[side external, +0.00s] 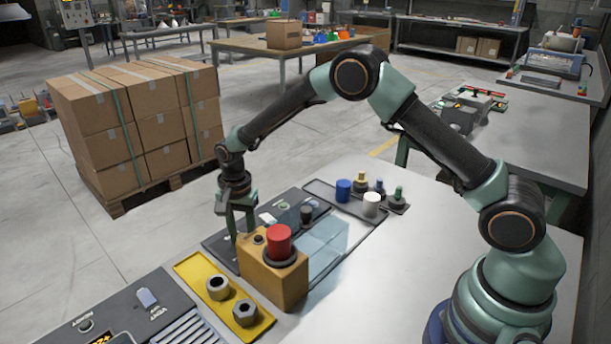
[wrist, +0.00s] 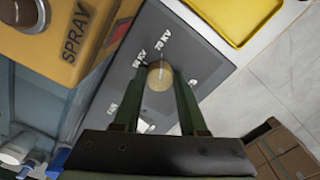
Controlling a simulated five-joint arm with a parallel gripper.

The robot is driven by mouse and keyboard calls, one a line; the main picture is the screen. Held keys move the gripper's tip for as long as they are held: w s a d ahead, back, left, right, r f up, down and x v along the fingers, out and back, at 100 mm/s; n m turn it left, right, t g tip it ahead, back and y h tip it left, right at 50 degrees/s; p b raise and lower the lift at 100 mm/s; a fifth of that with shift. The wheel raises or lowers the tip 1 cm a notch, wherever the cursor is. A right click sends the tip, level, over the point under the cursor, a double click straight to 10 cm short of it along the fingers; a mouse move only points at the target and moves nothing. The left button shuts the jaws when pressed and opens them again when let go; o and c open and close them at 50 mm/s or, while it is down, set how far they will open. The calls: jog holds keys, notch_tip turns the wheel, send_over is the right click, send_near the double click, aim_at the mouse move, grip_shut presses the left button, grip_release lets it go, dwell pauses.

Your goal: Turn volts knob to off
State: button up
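The volts knob (wrist: 160,75) is a small round tan knob with a pale pointer line, on a dark grey panel (wrist: 215,70). Its line points up in the wrist view, towards the printed 70 KV mark; a second KV mark is to the left. My gripper (wrist: 161,80) reaches down with one green finger on each side of the knob, and the knob fills the gap between them. It appears shut on the knob. In the side external view, my gripper (side external: 241,238) is down behind the yellow box, which hides the fingertips and the knob.
A yellow box (side external: 275,282) marked SPRAY, with a red button (side external: 279,242), stands close beside my gripper. A yellow tray (side external: 200,270) with two nuts lies to its left. The white bench on the right is clear.

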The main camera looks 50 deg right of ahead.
jog(key=shift+n, duration=0.3)
grip_shut()
jog(key=n, duration=0.5)
jog(key=shift+n, duration=0.3)
jog(key=n, duration=1.1)
jog(key=shift+r+n, duration=0.1)
jog(key=shift+n, duration=0.3)
jog(key=n, duration=0.6)
jog(key=o, duration=1.1)
grip_release()
